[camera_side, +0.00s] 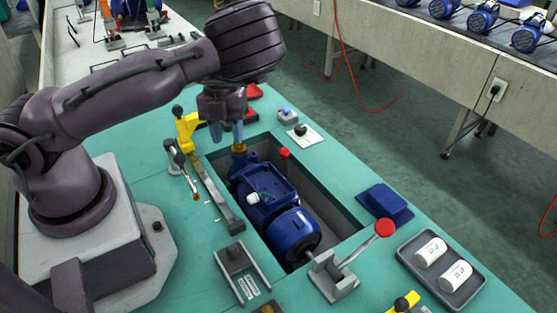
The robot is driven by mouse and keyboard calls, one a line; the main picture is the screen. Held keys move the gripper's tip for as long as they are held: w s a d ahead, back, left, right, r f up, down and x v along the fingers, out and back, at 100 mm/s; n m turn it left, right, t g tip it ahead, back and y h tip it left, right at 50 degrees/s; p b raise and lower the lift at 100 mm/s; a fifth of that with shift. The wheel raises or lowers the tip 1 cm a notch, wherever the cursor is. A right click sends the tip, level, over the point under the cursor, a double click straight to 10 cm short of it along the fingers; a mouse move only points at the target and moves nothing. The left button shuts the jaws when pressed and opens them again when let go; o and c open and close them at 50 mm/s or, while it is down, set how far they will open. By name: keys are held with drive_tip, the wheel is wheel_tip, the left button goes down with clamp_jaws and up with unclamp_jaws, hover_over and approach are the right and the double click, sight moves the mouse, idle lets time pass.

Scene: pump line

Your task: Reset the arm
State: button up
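My gripper (227,130) points down at the far left end of the rectangular recess in the green table. Its pale bluish fingers look spread apart, with a gap between them and nothing seen held. A blue pump with a motor (272,204) lies in the recess (345,208). A brass-coloured port (238,149) of the pump is just below and right of the fingers. I cannot tell whether the fingers touch it.
A red-knobbed lever clamp (340,268) stands at the recess's near end, with a grey tray (441,270) holding two white cylinders to its right. A blue block (384,203), a yellow clamp (187,130) and a grey slotted block (243,270) are around the recess. A conveyor (450,32) carries several pumps behind.

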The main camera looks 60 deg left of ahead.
drive_tip(key=s+d+r+m+h, duration=0.25)
drive_tip(key=d+r+m, duration=0.35)
drive_tip(key=m, duration=0.7)
drive_tip(key=s+d+r+m+h, duration=0.1)
drive_tip(key=s+d+r+m, duration=0.5)
drive_tip(key=m, duration=0.6)
wheel_tip(320, 180, up, 13)
drive_tip(key=s+a+m+t+y, duration=0.2)
drive_tip(key=m+t+y, duration=0.4)
drive_tip(key=m, duration=1.5)
drive_tip(key=shift+a, duration=0.4)
